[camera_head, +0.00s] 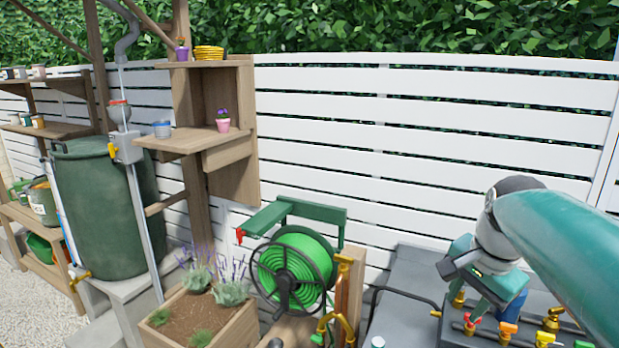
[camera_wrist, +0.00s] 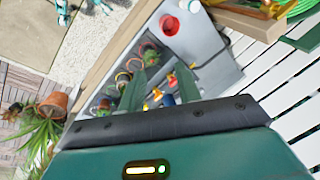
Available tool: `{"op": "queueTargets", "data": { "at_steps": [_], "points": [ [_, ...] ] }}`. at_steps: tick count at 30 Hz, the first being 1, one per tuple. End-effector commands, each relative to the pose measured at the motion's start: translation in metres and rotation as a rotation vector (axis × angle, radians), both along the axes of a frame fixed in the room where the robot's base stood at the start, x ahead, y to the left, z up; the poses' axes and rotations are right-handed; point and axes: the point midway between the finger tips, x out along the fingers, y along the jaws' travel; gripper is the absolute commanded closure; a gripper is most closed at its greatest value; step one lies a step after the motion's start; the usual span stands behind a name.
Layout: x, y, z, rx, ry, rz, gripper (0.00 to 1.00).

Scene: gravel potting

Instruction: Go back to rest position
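My gripper (camera_head: 492,300) hangs at the right in the head view, over the grey bench with the brass taps. In the wrist view its two green fingers (camera_wrist: 158,88) point away from the camera with a gap between them. I see nothing clamped in the gap. A small blue thing (camera_wrist: 168,100) shows near the right finger, seemingly lower down; a blue shape (camera_head: 513,304) also shows beside the gripper in the head view. Whether it touches a finger is unclear. My arm hides part of the bench.
Brass taps with coloured handles (camera_head: 507,330) stand close below my gripper. A green hose reel (camera_head: 295,270) and a wooden planter (camera_head: 210,320) stand to the left. A white slatted fence (camera_head: 430,150) runs behind. The wrist view shows a red bucket (camera_wrist: 169,25) and several pots on the grey bench.

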Motion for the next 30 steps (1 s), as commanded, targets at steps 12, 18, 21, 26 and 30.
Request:
{"op": "queueTargets", "data": {
  "at_steps": [12, 18, 21, 26, 30],
  "points": [
    [-0.107, 0.094, -0.053, -0.302, -0.194, 0.782, 0.66],
    [-0.126, 0.105, -0.071, -0.389, -0.225, 0.941, 0.66],
    [-0.127, 0.106, -0.073, -0.395, -0.226, 0.954, 0.66],
    [-0.127, 0.106, -0.073, -0.393, -0.225, 0.951, 0.66],
    [-0.127, 0.106, -0.072, -0.392, -0.225, 0.950, 0.66]
  ]
}}
